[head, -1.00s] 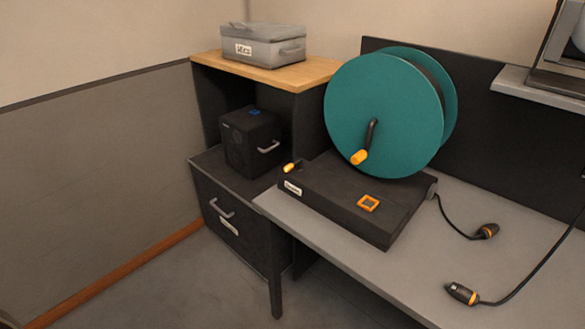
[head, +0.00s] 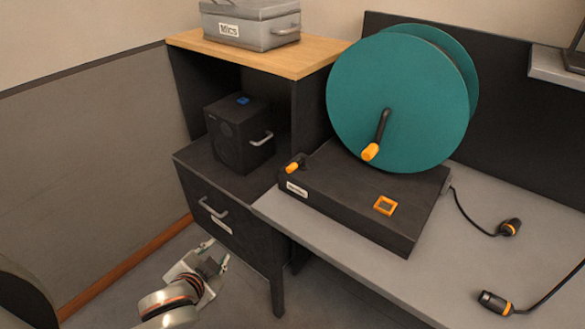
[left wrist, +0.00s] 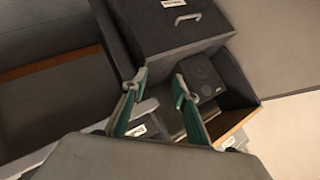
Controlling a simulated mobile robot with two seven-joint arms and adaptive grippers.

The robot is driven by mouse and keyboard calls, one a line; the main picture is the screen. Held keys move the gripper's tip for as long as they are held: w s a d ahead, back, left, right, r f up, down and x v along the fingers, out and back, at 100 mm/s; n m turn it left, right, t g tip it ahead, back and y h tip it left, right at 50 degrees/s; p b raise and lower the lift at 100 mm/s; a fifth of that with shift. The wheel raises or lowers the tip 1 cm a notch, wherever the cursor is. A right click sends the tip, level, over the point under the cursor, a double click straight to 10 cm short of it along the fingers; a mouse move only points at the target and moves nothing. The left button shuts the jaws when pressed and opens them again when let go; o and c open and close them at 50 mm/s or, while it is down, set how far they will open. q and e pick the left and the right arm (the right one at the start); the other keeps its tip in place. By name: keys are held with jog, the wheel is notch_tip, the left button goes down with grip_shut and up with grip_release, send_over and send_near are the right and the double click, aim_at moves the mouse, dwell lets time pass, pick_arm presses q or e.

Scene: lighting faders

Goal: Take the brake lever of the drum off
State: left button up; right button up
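The cable drum (head: 395,95) is a teal reel standing on a dark base (head: 350,200) on the grey desk, with an orange-tipped crank (head: 378,138) on its face. A small orange-tipped lever (head: 296,163), apparently the brake lever, sits at the base's back left corner above a white label. My left gripper (head: 215,252) is low in front of the drawer cabinet, left of the desk and well apart from the lever. Its two fingers also show spread and empty in the left wrist view (left wrist: 155,88). My right gripper is not in view.
A black speaker box (head: 240,133) stands on the drawer cabinet (head: 235,215) left of the base. A grey "Mics" case (head: 250,25) sits on the wooden shelf above. Cable connectors (head: 495,302) lie on the desk at right. The desk's front strip is clear.

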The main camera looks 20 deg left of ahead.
aim_at(288, 171)
pick_arm(q)
jog(key=shift+w+d+r+t+h, duration=1.1)
jog(key=shift+w+d+r+h, duration=0.75)
jog(key=shift+w, duration=2.15)
jog(key=shift+w+d+r+t+h, duration=1.15)
jog(key=shift+w+d+r, duration=1.15)
jog(key=shift+w, duration=1.7)
jog(key=shift+w+d+r+t+h, duration=1.05)
jog(key=shift+w+d+r+h, duration=0.8)
jog(key=shift+w, duration=2.15)
jog(key=shift+d+r+y, duration=0.15)
jog(key=shift+d+y, duration=0.1)
grip_shut()
